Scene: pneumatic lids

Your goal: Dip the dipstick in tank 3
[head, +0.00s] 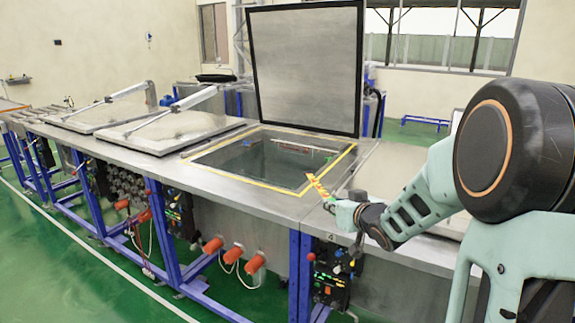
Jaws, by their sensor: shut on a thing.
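A yellow-orange dipstick (317,185) with dark markings sticks out up and to the left from my gripper (328,204). My gripper is shut on it, just off the front right corner of the open tank (325,182). The tank has a yellow-edged rectangular opening with dark liquid inside. Its large grey lid (306,68) with a black rim stands upright behind it. The dipstick appears above the metal top by the tank's corner, apart from the liquid. I cannot read a number on this tank; a small 4 shows on the front edge to its right.
Two closed lids (175,132) with pneumatic arms (172,108) lie to the left. Another closed lid (385,172) lies to the right, partly behind my arm. Control boxes (335,272) and orange-capped pipes (233,254) hang below the front edge. Green floor in front is clear.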

